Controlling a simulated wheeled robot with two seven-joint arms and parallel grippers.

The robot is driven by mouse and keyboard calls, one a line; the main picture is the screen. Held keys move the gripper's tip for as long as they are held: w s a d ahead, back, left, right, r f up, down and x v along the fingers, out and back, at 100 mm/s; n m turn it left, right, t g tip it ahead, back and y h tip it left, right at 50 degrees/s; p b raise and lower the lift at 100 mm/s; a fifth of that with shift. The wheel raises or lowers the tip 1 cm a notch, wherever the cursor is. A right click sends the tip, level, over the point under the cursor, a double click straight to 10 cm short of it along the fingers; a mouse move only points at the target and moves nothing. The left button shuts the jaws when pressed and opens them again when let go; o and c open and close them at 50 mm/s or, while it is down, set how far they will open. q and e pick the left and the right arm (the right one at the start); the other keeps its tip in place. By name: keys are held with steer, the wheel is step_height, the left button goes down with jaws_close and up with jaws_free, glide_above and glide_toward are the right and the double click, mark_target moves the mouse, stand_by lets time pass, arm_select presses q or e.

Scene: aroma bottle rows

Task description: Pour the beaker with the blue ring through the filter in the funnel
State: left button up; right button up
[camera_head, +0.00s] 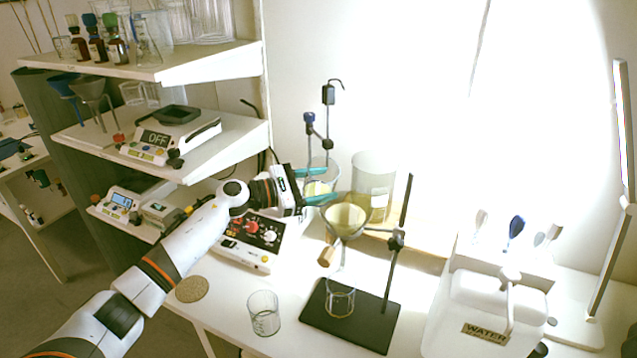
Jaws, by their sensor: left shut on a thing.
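My left gripper (314,186), with teal fingers, is shut on a glass beaker (319,188) that holds something yellowish. They are up and left of the funnel. I cannot make out a blue ring on this beaker. The funnel (346,223) has a pale yellowish lining, which looks like the filter, and hangs on a stand (396,243) with a black base (368,328). A glass vessel (340,302) stands on the base below the funnel. My right gripper is not in view.
An empty-looking glass beaker (264,314) stands at the table's front left. A large glass vessel (374,175) stands behind the funnel. A control box (250,241) with knobs lies under my left arm. A white WATER container (482,315) is at the right.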

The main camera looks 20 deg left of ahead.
mark_target(309, 169)
arm_select(q)
steer(key=shift+m, duration=0.7)
steer(key=shift+s+d+r+p, duration=0.15)
steer(key=shift+d+r+p, duration=0.05)
steer(key=shift+r+p, duration=1.1)
steer(key=shift+s+d+r+p, duration=0.1)
steer(key=shift+d+r+p, duration=0.05)
steer(key=shift+r+p, duration=1.1)
steer(key=shift+s+d+r+m+y+p, duration=0.25)
steer(key=shift+r+m+p, duration=0.15)
steer(key=shift+r+p, duration=0.3)
steer(key=shift+s+d+r+m+y+p, duration=0.1)
steer(key=shift+d+r+m+y+p, duration=0.1)
steer(key=shift+r+m+p, duration=0.45)
steer(key=shift+s+d+f+m+p, duration=0.1)
steer(key=shift+f+m+p, duration=0.3)
steer(key=shift+f+m, duration=0.3)
steer(key=shift+m, duration=0.55)
steer(key=shift+r+m+y+p, duration=0.25)
steer(key=shift+r+m+p, duration=0.25)
steer(key=shift+m+p, duration=0.45)
steer(key=shift+f+b, duration=0.2)
steer(key=shift+b, duration=0.1)
steer(key=shift+f+m+t+b, duration=0.25)
steer(key=shift+m+b, duration=0.4)
steer(key=shift+b, duration=0.85)
steer(key=shift+s+d+r+m+y, duration=0.2)
steer(key=shift+d+r+m+y, duration=0.05)
steer(key=shift+m+y, duration=0.05)
